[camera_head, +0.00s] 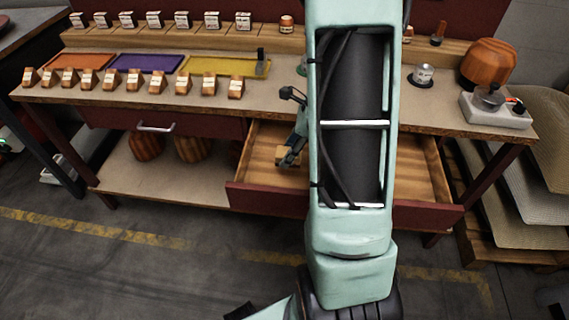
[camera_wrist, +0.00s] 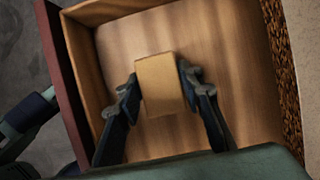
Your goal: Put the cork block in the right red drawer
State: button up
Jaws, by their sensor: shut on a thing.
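The cork block (camera_wrist: 160,84) is a tan box held between the two fingers of my gripper (camera_wrist: 160,90) in the wrist view. In the head view the block (camera_head: 283,155) shows at the fingertips of my gripper (camera_head: 287,158), left of my arm. The right red drawer (camera_head: 246,198) is pulled open, with a bare wooden inside. The block is over the left part of this drawer's inside; I cannot tell whether it touches the floor. The drawer's inside (camera_wrist: 225,45) fills much of the wrist view. My arm hides the middle of the drawer in the head view.
The left red drawer (camera_head: 157,127) is shut. The workbench top (camera_head: 60,95) holds a row of wooden blocks and orange, purple and yellow trays (camera_head: 228,67). A wooden hat form (camera_head: 488,62) stands at the right. Wooden forms (camera_head: 193,149) sit on the lower shelf.

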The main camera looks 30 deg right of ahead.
aim_at(284, 170)
jog(key=shift+w+a+f, duration=0.2)
jog(key=shift+w+f, duration=0.1)
jog(key=shift+f, duration=0.15)
jog(key=shift+w+a+f+b, duration=0.1)
jog(key=shift+f+b, duration=0.2)
jog(key=shift+f, duration=0.6)
jog(key=shift+w+a+f+b, duration=0.1)
jog(key=shift+f+b, duration=0.2)
jog(key=shift+f, duration=0.6)
jog(key=shift+f, duration=0.1)
jog(key=shift+f, duration=0.15)
jog(key=o, duration=1)
jog(key=p+v, duration=0.3)
jog(key=v, duration=0.9)
jog(key=shift+r, duration=0.35)
